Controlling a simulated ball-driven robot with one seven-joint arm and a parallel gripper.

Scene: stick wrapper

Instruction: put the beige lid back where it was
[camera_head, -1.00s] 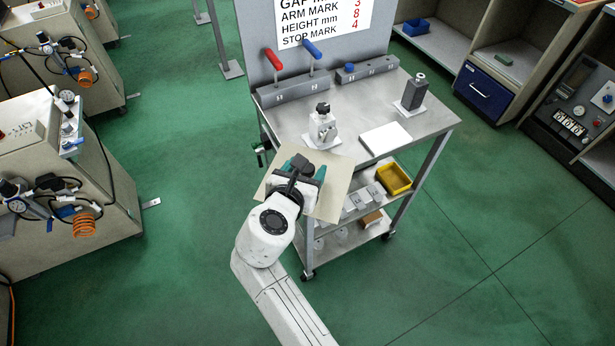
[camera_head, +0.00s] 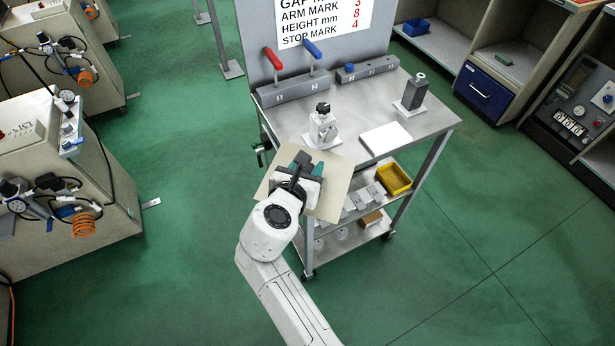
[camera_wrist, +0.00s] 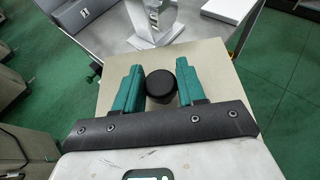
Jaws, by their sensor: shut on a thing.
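The beige lid (camera_head: 338,187) is a flat, square plate, seen in the head view in front of the near left edge of the cart top. It also fills the middle of the wrist view (camera_wrist: 215,82). A black round knob (camera_wrist: 160,84) stands on it between the teal fingers. My gripper (camera_head: 307,162) is shut on the lid by this knob and holds it in the air; in the wrist view my gripper (camera_wrist: 158,82) has one finger on each side of the knob. The lid hides part of the cart's front edge and lower shelves.
The metal cart top (camera_head: 420,125) carries a white device with a black cap (camera_head: 322,125), a white flat block (camera_head: 386,138), a dark grey block (camera_head: 414,93) and red and blue levers (camera_head: 312,50). A yellow bin (camera_head: 394,180) sits on a shelf below. Green floor is free on the right.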

